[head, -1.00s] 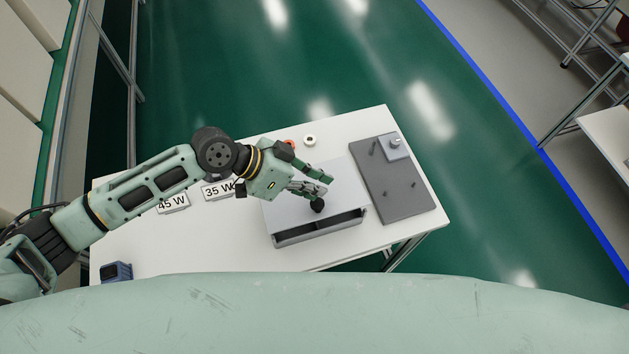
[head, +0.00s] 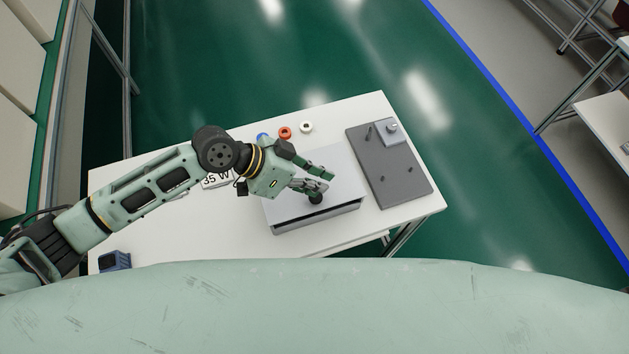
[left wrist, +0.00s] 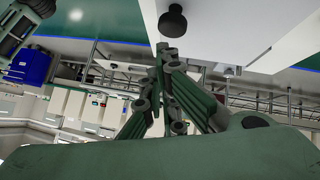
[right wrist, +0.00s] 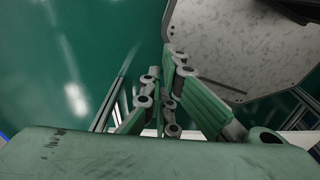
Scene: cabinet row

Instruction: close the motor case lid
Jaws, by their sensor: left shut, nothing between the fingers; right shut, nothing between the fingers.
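The motor case (head: 318,219) is a grey box near the front of the white table. Its pale lid (head: 345,176) lies over most of it, with a thin dark gap along the front edge. A black knob (head: 316,198) sits on the lid near that edge. My left gripper (head: 328,181) is shut and empty, over the lid just behind the knob. The left wrist view shows its fingertips (left wrist: 167,50) close to the knob (left wrist: 173,22); I cannot tell whether they touch. My right gripper (right wrist: 174,60) is shut and empty, away from the case, and shows only in the right wrist view.
A dark grey plate (head: 400,185) with pegs and a light block (head: 390,131) lies right of the case. A "35 W" label (head: 216,181) and a blue device (head: 114,261) are at left.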

